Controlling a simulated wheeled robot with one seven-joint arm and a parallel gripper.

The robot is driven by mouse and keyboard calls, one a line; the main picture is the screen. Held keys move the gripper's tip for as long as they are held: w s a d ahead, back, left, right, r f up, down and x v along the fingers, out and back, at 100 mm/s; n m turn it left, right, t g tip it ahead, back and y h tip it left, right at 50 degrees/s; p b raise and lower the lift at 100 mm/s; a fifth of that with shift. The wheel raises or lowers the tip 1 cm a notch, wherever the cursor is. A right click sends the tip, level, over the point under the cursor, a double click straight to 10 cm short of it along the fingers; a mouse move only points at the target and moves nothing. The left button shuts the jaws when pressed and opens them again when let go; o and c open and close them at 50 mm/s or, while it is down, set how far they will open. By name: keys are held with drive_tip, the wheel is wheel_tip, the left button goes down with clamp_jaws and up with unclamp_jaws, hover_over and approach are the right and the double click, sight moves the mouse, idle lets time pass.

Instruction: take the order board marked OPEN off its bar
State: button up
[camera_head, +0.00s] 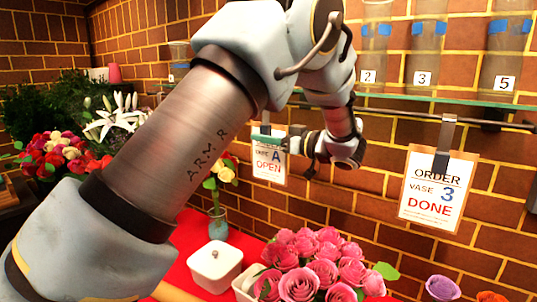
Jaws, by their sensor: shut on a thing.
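The order board marked OPEN (268,168) is a white card with "VASE A" and a red OPEN, upright in front of the brick wall near the middle of the view. My gripper (287,146) is at its upper right, shut on the board at its top edge. The metal bar (478,121) shows at the right, under the glass shelf.
The glass shelf (437,101) above holds vases numbered 2, 3 and 5. Below are pink roses (318,262), a white lidded box (214,266) and a vase with yellow flowers (218,222) on a red surface. Mixed flowers (62,152) stand at the left.

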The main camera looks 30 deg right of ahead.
clamp_jaws()
idle(0.8)
